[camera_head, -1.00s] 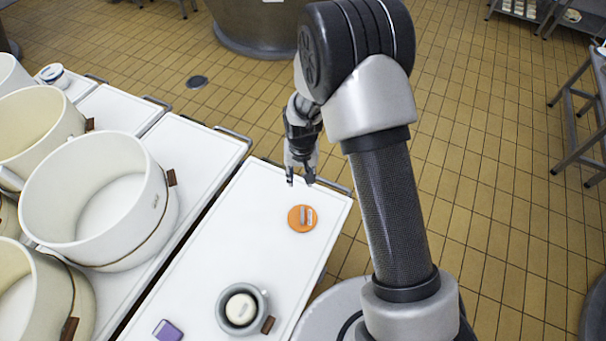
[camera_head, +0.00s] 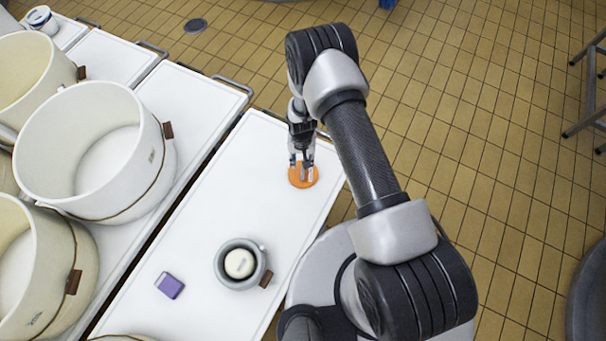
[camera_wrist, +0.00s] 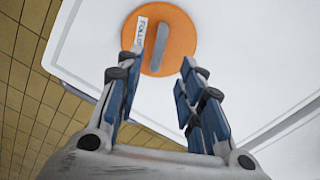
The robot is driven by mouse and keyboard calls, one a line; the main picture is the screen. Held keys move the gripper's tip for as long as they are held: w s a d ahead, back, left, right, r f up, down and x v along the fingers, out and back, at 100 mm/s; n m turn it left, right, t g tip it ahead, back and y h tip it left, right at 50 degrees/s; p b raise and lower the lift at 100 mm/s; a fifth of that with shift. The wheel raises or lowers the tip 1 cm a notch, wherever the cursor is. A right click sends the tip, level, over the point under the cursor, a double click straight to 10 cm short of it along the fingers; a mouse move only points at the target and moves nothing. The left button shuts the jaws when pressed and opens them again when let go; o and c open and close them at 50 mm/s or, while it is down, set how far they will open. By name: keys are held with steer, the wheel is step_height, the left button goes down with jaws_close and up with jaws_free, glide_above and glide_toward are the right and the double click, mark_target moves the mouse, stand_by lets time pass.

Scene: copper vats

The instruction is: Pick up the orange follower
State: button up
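The orange follower (camera_head: 301,180) is a flat round disc lying on the white table top (camera_head: 215,205), near its far right end. In the wrist view the follower (camera_wrist: 181,42) shows a grey upright grip bar (camera_wrist: 160,47) across its middle and a white printed label (camera_wrist: 141,32) beside it. My gripper (camera_head: 302,164) is just above the follower, pointing down. In the wrist view my gripper (camera_wrist: 160,78) is open, its two blue-padded fingers apart, with the bar lying ahead between their tips. Nothing is held between the fingers.
A grey pot (camera_head: 225,264) with a pale round piece (camera_head: 239,263) inside and a purple block (camera_head: 169,285) stand nearer on the same table. Large cream vats (camera_head: 98,150) fill the tables at left. The table between the follower and pot is clear.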

mark_target(303, 172)
steer(key=f, duration=0.2)
steer(key=f+b, duration=0.1)
steer(key=f, duration=0.1)
steer(key=s+f+b, duration=0.1)
steer(key=f, duration=0.1)
steer(key=shift+d+f, duration=0.15)
steer(key=shift+f, duration=0.05)
steer(key=shift+r, duration=0.1)
steer(key=shift+c, duration=0.6)
jaws_close()
